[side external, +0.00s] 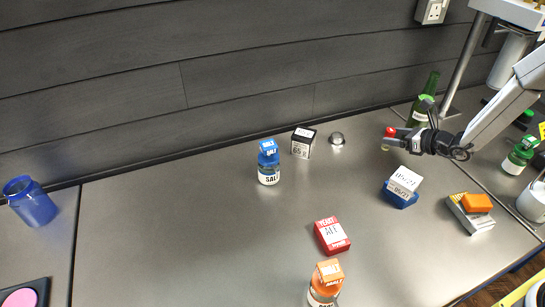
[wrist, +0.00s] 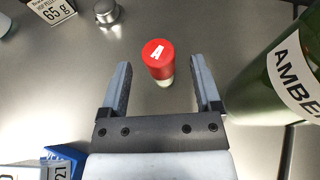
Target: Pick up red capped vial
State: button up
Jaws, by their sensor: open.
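My gripper (wrist: 160,80) is open, with one finger on each side of the vial. Gaps show between the vial and both fingers, and the vial lies close to the line between the fingertips. My gripper (side external: 396,138) is partly merged with the vial in the side external view.
A green bottle (wrist: 275,85) labelled AMBER stands close right of my gripper. A metal knob-like weight (wrist: 107,13) and a 65 g box (side external: 302,143) lie beyond to the left. Grey counter (side external: 200,240) is open at left.

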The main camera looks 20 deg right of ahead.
aim_at(392, 135)
jog(key=shift+x, duration=1.95)
grip_shut()
